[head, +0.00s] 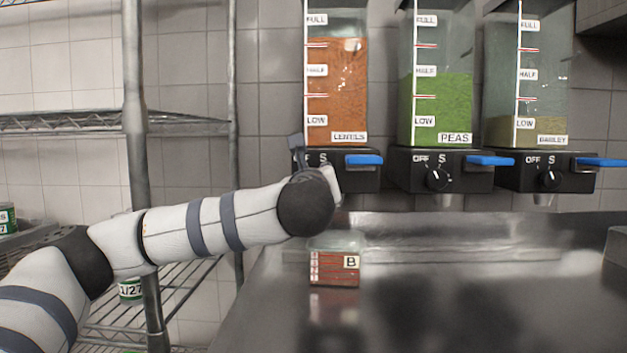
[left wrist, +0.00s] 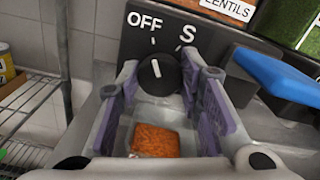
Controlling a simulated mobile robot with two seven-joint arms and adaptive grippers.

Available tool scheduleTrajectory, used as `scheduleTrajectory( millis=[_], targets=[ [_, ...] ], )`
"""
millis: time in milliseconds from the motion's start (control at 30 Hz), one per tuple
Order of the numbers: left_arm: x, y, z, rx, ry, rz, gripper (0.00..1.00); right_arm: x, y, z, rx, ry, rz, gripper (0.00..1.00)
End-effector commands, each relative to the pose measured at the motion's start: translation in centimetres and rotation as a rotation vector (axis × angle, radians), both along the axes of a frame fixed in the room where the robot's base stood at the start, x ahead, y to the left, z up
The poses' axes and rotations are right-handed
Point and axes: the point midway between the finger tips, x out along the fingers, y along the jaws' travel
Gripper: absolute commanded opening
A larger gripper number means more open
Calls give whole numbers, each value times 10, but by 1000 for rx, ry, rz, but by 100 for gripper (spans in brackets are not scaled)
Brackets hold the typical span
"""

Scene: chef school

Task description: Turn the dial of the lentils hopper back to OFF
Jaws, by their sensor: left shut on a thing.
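The lentils hopper (head: 337,85), with orange lentils to near FULL, hangs on the wall at centre. Its black dial (left wrist: 157,74) shows in the left wrist view, below the OFF and S labels on the black base. The dial's white mark points up, roughly at the tick under OFF. My left gripper (left wrist: 163,82) is shut on the dial, one finger on each side. In the head view my own wrist hides the dial and most of the gripper. My right gripper is in neither view.
A clear container marked B (head: 335,268), holding lentils, stands on the steel counter (head: 480,300) below. A blue lever (head: 364,160) sticks out right of the dial. The peas (head: 436,110) and barley hoppers (head: 525,95) hang to the right. A wire shelf (head: 180,127) stands left.

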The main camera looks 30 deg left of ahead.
Motion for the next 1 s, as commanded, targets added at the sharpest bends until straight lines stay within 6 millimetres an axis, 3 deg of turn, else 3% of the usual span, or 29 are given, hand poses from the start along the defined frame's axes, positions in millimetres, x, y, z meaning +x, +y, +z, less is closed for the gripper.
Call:
scheduleTrajectory(
  millis=[167, 200, 300, 567, 667, 1000],
  targets=[
    [0, 0, 0, -2, -1, 0, 6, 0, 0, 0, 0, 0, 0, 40],
    [0, 0, 0, -1, -1, 0, 38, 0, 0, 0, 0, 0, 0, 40],
    [0, 0, 0, -1, -1, 0, 54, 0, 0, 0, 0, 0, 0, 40],
    [-1, 0, 0, 0, 0, 0, 54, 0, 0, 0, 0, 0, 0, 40],
    [-9, -7, 1, 0, -1, -3, 54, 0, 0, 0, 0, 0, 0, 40],
    [-83, -52, 1, 1, -2, -4, 54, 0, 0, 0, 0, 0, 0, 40]
  ],
)
